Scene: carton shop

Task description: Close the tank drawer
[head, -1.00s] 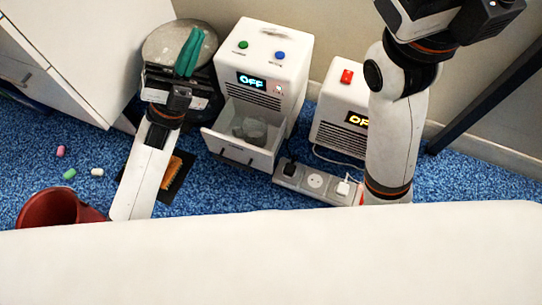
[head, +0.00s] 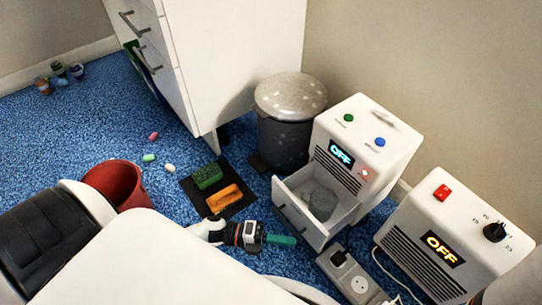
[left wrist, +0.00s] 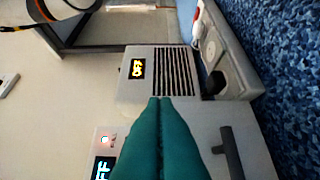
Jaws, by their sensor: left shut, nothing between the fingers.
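The tank drawer (head: 300,218) is pulled out from the lower front of the white machine (head: 365,140), which has an OFF display, a green button and a blue button. A clear tank (head: 322,203) sits inside the drawer. My left gripper (head: 292,240) has teal fingers, shut and empty, low in front of the drawer front. In the left wrist view, the shut fingers (left wrist: 160,100) point past the drawer front (left wrist: 262,160) with its dark handle (left wrist: 230,152). I cannot tell whether they touch it. My right gripper is not in view.
A second white box (head: 450,235) with a red switch and a power strip (head: 350,275) with cables stand right of the drawer. A grey bin (head: 290,125) stands behind it. A dark mat (head: 228,208) with two sponges and a red bucket (head: 115,183) lie left.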

